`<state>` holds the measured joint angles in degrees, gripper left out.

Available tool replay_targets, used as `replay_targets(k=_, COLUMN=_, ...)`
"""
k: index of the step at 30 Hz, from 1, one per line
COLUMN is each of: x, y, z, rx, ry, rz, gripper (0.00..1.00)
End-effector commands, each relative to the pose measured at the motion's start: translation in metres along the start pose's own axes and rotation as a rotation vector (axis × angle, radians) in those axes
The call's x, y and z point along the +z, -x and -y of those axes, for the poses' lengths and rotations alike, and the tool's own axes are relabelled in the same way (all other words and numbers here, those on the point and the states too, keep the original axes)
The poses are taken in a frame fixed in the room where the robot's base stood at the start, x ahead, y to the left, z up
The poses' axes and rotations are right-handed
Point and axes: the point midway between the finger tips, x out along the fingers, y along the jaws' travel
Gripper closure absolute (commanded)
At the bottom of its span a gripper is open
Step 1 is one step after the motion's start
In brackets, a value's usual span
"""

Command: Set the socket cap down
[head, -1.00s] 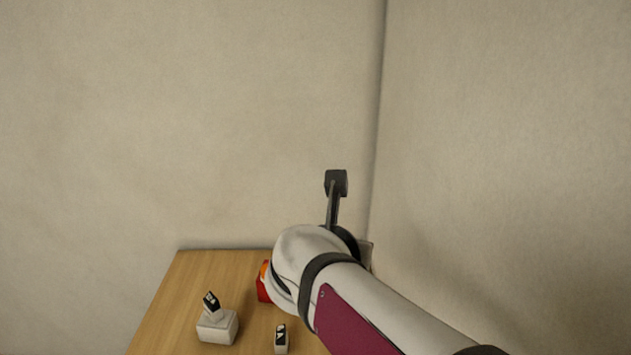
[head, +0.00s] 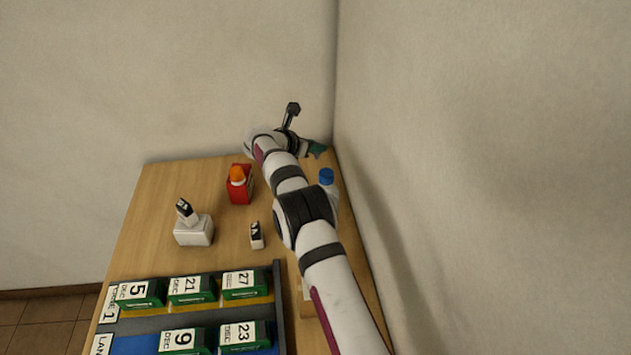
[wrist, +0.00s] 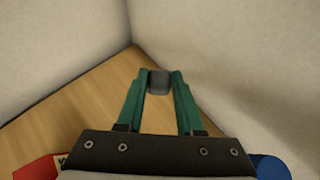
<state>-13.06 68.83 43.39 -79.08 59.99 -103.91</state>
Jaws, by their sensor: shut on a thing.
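My gripper (wrist: 158,84) has two teal fingers closed on a small dark grey block, which I take to be the socket cap (wrist: 159,79). The cap sits between the fingertips, towards the corner where the two walls meet. In the wrist view it shows against the wood table and wall, and I cannot tell its height above the table. In the head view my gripper (head: 316,149) is at the table's far right corner, with a teal finger showing. The cap cannot be made out there.
On the wooden table (head: 150,215) stand a red container with an orange top (head: 240,190), a white block (head: 195,233), a small black-and-white piece (head: 256,235) and a blue-capped bottle (head: 326,177) beside my arm. A tray (head: 279,300) holds several green dated packs in front. Walls close the back and right.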

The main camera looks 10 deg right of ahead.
Motion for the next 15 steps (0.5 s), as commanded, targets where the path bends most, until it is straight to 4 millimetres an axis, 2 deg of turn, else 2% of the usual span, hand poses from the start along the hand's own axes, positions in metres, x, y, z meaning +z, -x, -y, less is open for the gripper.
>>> replay_targets(k=6, x=-0.042, y=-0.031, z=0.000, rx=-0.009, ry=-0.002, rz=-0.001, gripper=1.00)
replay_targets(k=15, x=-0.088, y=-0.062, z=0.000, rx=-0.007, ry=-0.004, rz=-0.001, gripper=1.00)
